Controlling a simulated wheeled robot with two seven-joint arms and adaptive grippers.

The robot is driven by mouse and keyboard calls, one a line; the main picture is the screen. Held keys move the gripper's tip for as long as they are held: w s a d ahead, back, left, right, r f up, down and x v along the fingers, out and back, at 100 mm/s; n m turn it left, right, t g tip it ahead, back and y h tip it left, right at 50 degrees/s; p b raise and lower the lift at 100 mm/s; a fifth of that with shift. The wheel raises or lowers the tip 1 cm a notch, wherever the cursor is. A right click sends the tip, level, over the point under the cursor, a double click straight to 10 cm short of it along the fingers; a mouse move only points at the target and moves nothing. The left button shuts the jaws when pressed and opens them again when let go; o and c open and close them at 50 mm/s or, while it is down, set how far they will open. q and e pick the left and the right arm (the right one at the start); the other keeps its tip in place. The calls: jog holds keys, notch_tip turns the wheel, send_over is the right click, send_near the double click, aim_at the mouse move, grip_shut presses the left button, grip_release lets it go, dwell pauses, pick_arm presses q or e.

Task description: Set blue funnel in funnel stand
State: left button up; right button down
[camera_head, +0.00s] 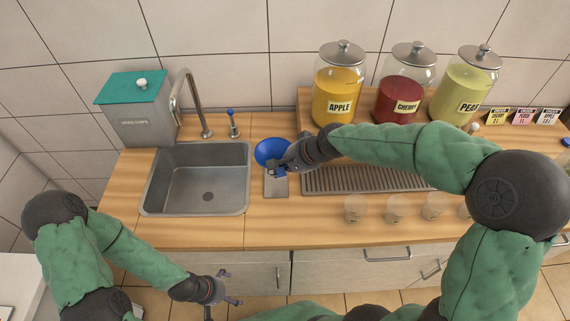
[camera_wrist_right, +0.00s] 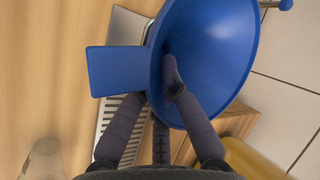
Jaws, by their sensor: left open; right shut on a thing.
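The blue funnel (camera_head: 268,150) is above the counter, just right of the sink. My right gripper (camera_head: 282,169) is shut on the funnel's rim. In the right wrist view the funnel (camera_wrist_right: 215,50) shows its wide bowl and a flat blue tab (camera_wrist_right: 115,70); one finger of the gripper (camera_wrist_right: 168,75) lies inside the bowl. A grey metal plate (camera_head: 276,188), which looks like the funnel stand's base, lies below the funnel; the rest of it is hidden. I cannot tell whether the funnel touches it. My left gripper (camera_head: 224,287) is open and empty, low in front of the cabinets.
The sink (camera_head: 197,190) with its tap (camera_head: 190,95) is at left. A blue-topped lever (camera_head: 233,122) stands behind. Jars of apple (camera_head: 338,95), cherry (camera_head: 403,95) and pear (camera_head: 466,95) stand at the back right. Several clear cups (camera_head: 355,209) line the front, before the drip grille (camera_head: 365,180).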

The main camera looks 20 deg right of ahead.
jog(key=shift+f+b, duration=0.4)
jog(key=shift+f, duration=0.2)
jog(key=c, duration=1.4)
grip_release()
jog(key=shift+o, duration=0.2)
